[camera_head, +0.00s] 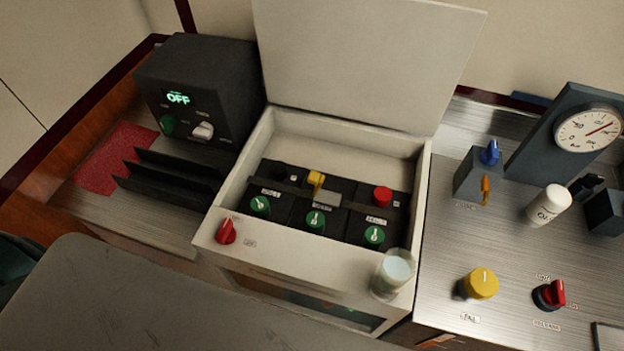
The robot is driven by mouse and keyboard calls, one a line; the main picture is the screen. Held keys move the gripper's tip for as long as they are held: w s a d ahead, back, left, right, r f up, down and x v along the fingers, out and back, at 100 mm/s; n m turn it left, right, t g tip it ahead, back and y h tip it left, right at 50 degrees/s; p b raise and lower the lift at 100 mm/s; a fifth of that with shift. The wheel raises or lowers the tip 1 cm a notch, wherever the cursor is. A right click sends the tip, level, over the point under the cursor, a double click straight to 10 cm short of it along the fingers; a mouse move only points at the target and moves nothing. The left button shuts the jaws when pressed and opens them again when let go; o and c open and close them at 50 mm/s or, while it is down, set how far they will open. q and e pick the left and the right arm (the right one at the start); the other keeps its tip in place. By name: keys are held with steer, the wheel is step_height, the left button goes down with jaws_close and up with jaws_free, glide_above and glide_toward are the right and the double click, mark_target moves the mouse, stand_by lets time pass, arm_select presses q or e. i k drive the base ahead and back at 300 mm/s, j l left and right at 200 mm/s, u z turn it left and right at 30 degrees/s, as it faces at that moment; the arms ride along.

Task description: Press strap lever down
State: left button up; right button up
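An open white box (426,185) stands in the middle with its lid (365,60) raised at the back. Inside it are dark modules with green round knobs (316,221). A dark strap (285,187) runs across the modules. A small yellow lever (316,178) sticks up at the strap, just behind a grey block (327,198). I cannot tell the lever's exact angle. Neither of my grippers is in view, and nothing touches the lever.
A red cap (383,196) sits right of the lever. A red knob (226,232) and a glass (393,272) are at the box's front edge. A dark unit reading OFF (205,90) stands left. A panel with knobs, a white bottle (549,205) and a gauge (588,130) is right.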

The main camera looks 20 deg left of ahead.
mark_target(315, 177)
steer(key=j, duration=0.65)
steer(key=k+l, duration=0.1)
steer(key=l, duration=0.25)
steer(key=k+l, duration=0.1)
steer(key=l, duration=0.3)
steer(key=k+l+u, duration=0.1)
steer(key=k, duration=0.65)
